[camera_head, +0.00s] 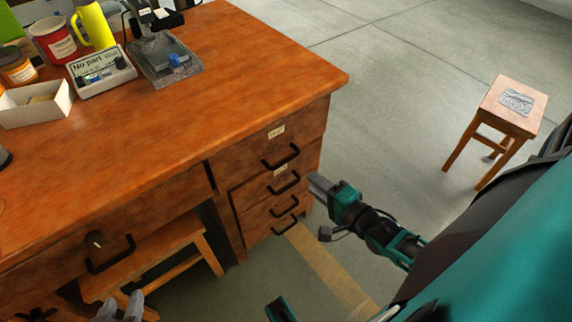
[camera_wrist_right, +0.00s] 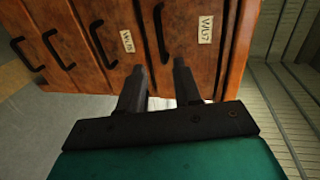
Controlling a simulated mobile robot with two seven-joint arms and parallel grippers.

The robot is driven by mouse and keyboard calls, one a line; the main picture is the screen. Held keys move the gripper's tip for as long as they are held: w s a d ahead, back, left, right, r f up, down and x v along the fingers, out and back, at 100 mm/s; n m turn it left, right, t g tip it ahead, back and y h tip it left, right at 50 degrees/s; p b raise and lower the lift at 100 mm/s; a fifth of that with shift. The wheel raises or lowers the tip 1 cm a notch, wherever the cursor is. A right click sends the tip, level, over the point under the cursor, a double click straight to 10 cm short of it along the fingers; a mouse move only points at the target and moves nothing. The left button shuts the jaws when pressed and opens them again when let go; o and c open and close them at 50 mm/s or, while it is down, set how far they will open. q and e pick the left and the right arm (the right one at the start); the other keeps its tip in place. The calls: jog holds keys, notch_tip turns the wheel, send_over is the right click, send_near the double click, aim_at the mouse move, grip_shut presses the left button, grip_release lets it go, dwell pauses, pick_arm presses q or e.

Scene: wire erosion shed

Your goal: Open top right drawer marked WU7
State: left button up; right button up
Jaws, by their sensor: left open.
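The top right drawer (camera_head: 254,149) of the wooden desk is shut. Its small label (camera_head: 276,131) reads WU7 in the right wrist view (camera_wrist_right: 205,30). Its black bow handle (camera_head: 281,158) also shows in the right wrist view (camera_wrist_right: 161,32). My right gripper (camera_head: 317,184) is open and empty, just off the drawer fronts. In the right wrist view (camera_wrist_right: 160,70) its fingertips straddle the line of the handle's near end; I cannot tell whether they touch it.
Several drawers with black handles (camera_head: 285,182) sit below, all shut. A wide middle drawer (camera_head: 140,235) has a key in its lock. A wooden stool (camera_head: 187,245) stands under the desk. Another stool (camera_head: 513,105) stands at right. The floor (camera_head: 395,95) between is clear.

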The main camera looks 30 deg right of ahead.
aim_at(288, 161)
jog(key=b+x, duration=0.2)
jog(key=x, duration=0.4)
jog(key=b+x, duration=0.2)
jog(key=x, duration=0.5)
jog(key=shift+d+r, duration=0.1)
jog(key=shift+d, duration=0.1)
jog(key=shift+c, duration=0.3)
grip_shut()
